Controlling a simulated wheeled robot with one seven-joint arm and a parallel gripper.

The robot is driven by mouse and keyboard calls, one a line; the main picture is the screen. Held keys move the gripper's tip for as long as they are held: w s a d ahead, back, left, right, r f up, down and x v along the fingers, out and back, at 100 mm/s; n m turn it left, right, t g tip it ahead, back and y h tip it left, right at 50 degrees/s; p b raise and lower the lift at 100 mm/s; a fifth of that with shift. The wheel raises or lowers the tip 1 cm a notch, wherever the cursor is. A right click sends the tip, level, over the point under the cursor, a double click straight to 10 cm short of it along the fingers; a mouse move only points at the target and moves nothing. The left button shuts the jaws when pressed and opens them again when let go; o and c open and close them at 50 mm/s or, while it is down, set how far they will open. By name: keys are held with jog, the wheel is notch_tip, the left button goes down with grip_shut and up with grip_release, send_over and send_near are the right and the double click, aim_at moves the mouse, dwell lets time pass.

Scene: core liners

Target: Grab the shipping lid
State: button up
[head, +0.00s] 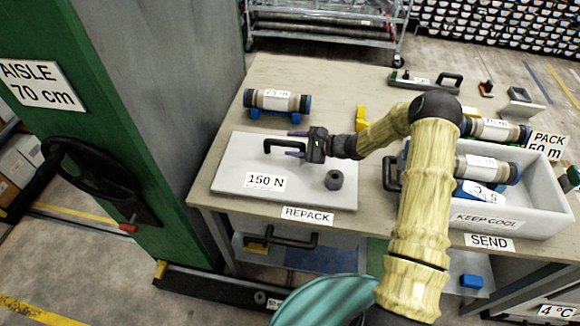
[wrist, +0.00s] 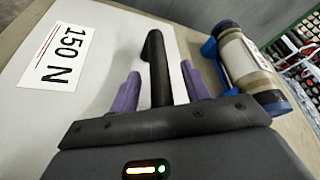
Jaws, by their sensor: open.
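The shipping lid (head: 237,162) is a flat pale grey panel lying on the left part of the table, with a "150 N" label. It carries a black bar handle (head: 278,141) and a dark round knob (head: 333,180). My gripper (head: 296,144) is open at the right end of the handle, low over the lid. In the wrist view, the handle (wrist: 155,60) stands between my two purple fingers (wrist: 160,88), with gaps visible on both sides. The lid (wrist: 100,85) also fills much of that view.
A core liner (head: 277,100) in blue holders lies just behind the lid. A white "KEEP COOL" box (head: 530,200) with liners stands at the right. A green post with a black handwheel (head: 95,180) rises left of the table. Bare tabletop (head: 335,85) shows at the back.

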jog(key=shift+c, duration=0.5)
grip_shut()
jog(key=shift+r, duration=0.1)
notch_tip(320, 180, up, 10)
jog(key=shift+f+b, duration=0.1)
jog(key=shift+b, duration=0.9)
